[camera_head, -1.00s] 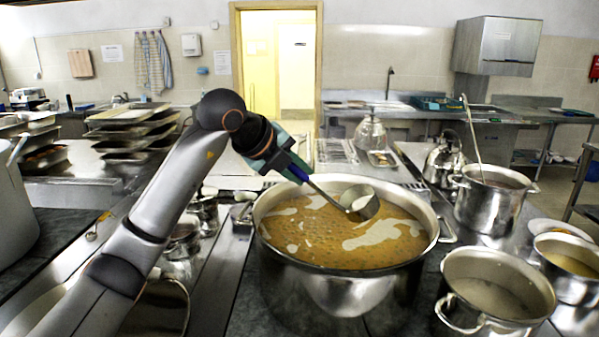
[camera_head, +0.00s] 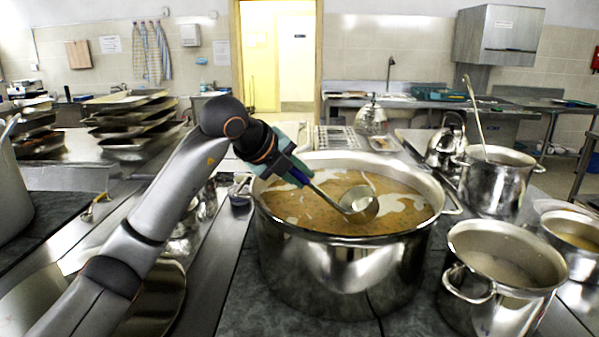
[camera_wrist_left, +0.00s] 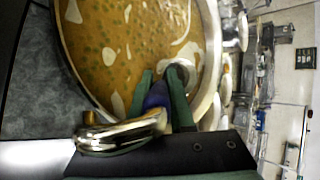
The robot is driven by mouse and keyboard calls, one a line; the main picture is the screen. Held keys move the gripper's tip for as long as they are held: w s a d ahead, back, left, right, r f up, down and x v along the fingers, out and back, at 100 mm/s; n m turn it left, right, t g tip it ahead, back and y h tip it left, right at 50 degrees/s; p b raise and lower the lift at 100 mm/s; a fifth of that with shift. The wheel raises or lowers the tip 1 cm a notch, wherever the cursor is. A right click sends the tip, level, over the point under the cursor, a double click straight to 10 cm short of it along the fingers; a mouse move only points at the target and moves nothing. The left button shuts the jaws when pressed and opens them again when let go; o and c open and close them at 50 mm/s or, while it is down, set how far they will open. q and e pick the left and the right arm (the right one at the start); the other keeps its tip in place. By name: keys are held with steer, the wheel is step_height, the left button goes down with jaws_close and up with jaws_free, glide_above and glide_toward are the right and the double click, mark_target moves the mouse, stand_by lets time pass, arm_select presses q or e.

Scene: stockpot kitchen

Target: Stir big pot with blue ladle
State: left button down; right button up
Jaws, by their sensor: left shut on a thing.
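The big pot (camera_head: 335,270) is a wide steel stockpot in the middle of the head view, filled with orange-brown soup (camera_head: 400,205) with pale streaks. My left gripper (camera_head: 301,177) is shut on the blue handle of the ladle, above the pot's left part. The ladle (camera_head: 361,205) slants down to the right, its steel bowl inside the rim at the soup's surface; how deep it sits is unclear. My right gripper is not in view.
At right stand a smaller pot (camera_head: 500,285), another pot with a spoon in it (camera_head: 493,185) and a pot at the edge (camera_head: 572,262). A kettle (camera_head: 446,145) stands behind. Stacked trays (camera_head: 130,125) are at back left. A large pot (camera_head: 12,195) is at far left.

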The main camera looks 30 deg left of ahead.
arm_select(q)
step_height(320, 180, down, 6)
steer(key=b, duration=0.4)
steer(key=shift+f, duration=0.25)
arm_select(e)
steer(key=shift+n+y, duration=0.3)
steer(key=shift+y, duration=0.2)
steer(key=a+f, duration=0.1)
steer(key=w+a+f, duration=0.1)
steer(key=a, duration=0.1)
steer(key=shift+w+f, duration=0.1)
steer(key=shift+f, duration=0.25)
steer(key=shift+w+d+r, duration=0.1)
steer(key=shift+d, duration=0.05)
